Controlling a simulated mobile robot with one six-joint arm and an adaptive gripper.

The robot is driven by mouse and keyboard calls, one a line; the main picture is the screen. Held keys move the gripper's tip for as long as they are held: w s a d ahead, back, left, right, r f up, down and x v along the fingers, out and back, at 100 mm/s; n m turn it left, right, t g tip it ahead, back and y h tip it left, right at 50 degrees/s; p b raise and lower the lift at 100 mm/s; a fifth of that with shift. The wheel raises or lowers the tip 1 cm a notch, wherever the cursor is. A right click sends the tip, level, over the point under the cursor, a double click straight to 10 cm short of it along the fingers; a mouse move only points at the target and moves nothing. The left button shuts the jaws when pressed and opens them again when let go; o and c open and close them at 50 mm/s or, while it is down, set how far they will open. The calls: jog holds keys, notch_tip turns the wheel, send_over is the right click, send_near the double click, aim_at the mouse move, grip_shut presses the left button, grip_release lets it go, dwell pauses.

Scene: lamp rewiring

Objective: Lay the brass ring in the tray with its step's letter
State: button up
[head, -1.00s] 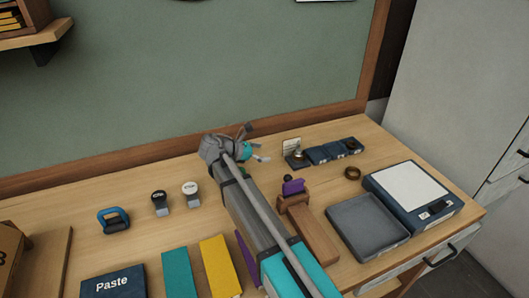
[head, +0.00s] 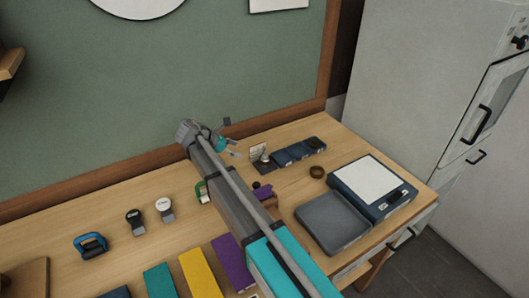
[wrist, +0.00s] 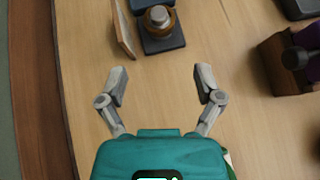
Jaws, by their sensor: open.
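My gripper (head: 232,138) is open and empty above the back of the bench. Its spread fingers (wrist: 161,80) show bare wood between them in the wrist view. Beyond them a brass-coloured ring-shaped piece (wrist: 160,34) sits around a grey knob on a dark blue block; the knobbed piece (head: 265,157) also shows in the head view. A row of dark blue trays (head: 289,154) runs right from it; the far one holds a dark round thing (head: 315,143). A brown ring (head: 317,172) lies on the bench in front. I cannot tell which ring is the task's, nor read tray letters.
A small card (head: 257,150) stands behind the knobbed piece. A grey open tray (head: 333,222) and a blue device with a white top (head: 368,185) stand at the right. A purple-topped wooden thing (head: 263,192) is near my arm.

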jog(key=w+r+g+p, duration=0.1)
jog(key=p, duration=0.1)
jog(key=w+d+r+m+g+y+p, duration=0.1)
jog(key=shift+w+r+m+p, duration=0.2)
jog(key=shift+r+m+p, duration=0.1)
jog(key=shift+r+p, duration=0.1)
jog(key=shift+f, duration=0.15)
jog(key=shift+b+x, duration=3.1)
jog(key=shift+x, duration=1.1)
jog(key=shift+a, duration=0.1)
jog(key=shift+f, duration=0.1)
